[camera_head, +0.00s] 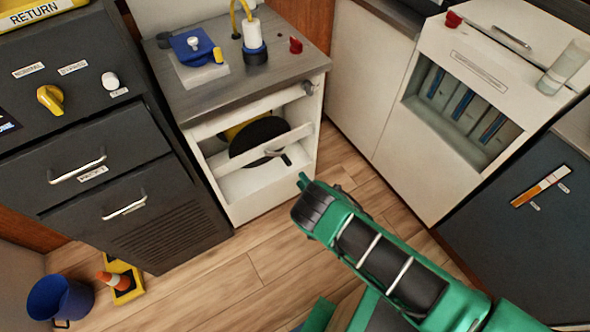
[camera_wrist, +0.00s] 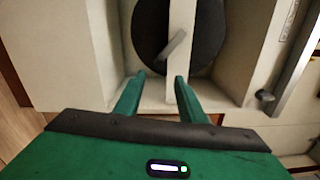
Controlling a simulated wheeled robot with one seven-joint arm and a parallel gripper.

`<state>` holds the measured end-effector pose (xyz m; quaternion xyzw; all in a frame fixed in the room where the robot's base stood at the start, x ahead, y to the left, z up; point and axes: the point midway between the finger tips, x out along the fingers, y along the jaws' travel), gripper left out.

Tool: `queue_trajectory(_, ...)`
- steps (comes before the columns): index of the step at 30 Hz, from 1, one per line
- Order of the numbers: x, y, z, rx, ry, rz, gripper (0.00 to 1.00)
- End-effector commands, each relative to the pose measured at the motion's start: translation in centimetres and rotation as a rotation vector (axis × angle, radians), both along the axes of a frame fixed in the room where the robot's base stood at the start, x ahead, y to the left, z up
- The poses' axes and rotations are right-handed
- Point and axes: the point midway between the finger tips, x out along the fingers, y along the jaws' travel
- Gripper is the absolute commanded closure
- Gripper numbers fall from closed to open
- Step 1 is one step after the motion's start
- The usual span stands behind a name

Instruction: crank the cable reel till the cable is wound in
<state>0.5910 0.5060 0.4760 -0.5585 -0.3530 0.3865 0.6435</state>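The cable reel (camera_head: 252,142) is a black disc inside the open front of a white cabinet. A pale bar crosses in front of it. A small crank handle (camera_head: 277,153) sticks out at the bar. In the wrist view the reel (camera_wrist: 205,35) is at the top, with the grey crank handle (camera_wrist: 172,46) slanting over the bar. My gripper (camera_wrist: 160,77) is open and empty, its two green fingers apart below the crank handle and not touching it. In the head view my green arm reaches in from the lower right. A yellow cable (camera_head: 236,14) runs into a fitting on the cabinet's top.
The cabinet top (camera_head: 266,72) carries a blue device (camera_head: 192,46) and a red knob (camera_head: 295,45). Dark drawers (camera_head: 85,170) stand left, a white cabinet (camera_head: 405,165) right. Floor before the reel is clear.

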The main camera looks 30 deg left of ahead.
Motion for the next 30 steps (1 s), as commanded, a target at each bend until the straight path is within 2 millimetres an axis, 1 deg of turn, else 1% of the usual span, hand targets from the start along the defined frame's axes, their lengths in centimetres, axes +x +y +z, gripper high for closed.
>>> queue_trajectory(3, 0.0, -0.2, -0.1, -0.113, -0.257, -0.011, 0.63)
queue_trajectory(12, -0.1, -0.1, -0.2, -0.459, -0.929, -0.027, 0.63)
queue_trajectory(15, -0.1, 0.0, -0.1, -0.57, -1.125, -0.026, 0.63)
queue_trajectory(18, 0.0, 0.2, 0.2, -0.656, -1.278, -0.025, 0.63)
queue_trajectory(21, 0.0, 0.2, 0.3, -0.715, -1.38, -0.019, 0.63)
queue_trajectory(24, 0.1, 0.3, 0.4, -0.744, -1.431, -0.017, 0.63)
queue_trajectory(26, 0.2, 0.5, 0.4, -0.75, -1.444, -0.016, 0.63)
queue_trajectory(30, 0.8, 1.7, 0.5, -0.75, -1.446, -0.018, 0.63)
